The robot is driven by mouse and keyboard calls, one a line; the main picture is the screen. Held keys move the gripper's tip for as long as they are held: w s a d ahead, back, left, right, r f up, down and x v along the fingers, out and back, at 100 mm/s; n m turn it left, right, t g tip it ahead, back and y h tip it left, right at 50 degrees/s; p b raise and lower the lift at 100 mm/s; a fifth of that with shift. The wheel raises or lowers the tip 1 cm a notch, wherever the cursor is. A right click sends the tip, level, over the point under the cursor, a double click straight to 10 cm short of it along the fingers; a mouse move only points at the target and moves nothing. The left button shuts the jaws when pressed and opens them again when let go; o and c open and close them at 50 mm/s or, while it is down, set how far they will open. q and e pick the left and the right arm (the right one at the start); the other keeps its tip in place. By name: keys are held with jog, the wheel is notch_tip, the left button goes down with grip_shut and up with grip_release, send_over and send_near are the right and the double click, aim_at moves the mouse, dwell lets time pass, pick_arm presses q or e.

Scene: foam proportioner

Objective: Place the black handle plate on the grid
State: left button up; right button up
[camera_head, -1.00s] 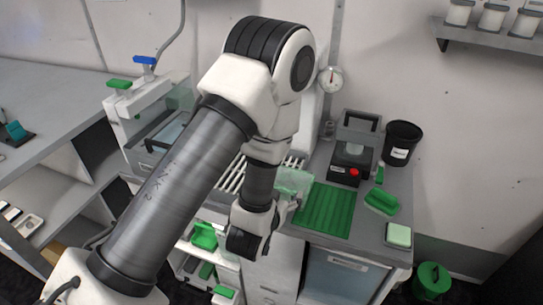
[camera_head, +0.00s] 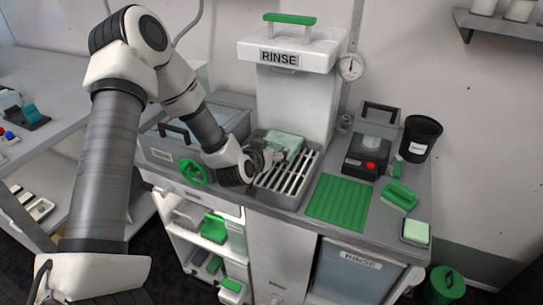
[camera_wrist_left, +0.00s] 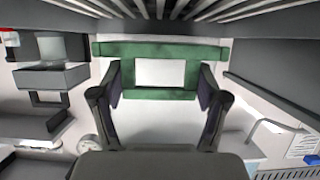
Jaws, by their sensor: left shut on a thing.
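My left gripper (camera_head: 268,156) is at the left rear edge of the grid (camera_head: 291,188), a dark tray with pale bars. It is shut on a pale green, see-through plate (camera_head: 286,142), which sits over the rear part of the grid. I cannot tell whether the plate touches the bars. In the left wrist view the gripper's dark fingers (camera_wrist_left: 160,95) flank a green frame (camera_wrist_left: 160,50) with a white middle. The bars of the grid (camera_wrist_left: 180,8) show at the top there. A black handle on the plate cannot be made out. My right gripper is not in view.
The white RINSE tower (camera_head: 297,95) stands right behind the grid. A grey bin with a black handle (camera_head: 190,147) is at its left, and a green mat (camera_head: 340,201) at its right. A black device with a red button (camera_head: 368,152) stands behind the mat.

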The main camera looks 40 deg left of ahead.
pick_arm(q)
notch_tip(320, 180, down, 4)
jog(key=shift+r, duration=0.25)
jog(key=shift+s+d+f, duration=0.1)
jog(key=o, duration=1.7)
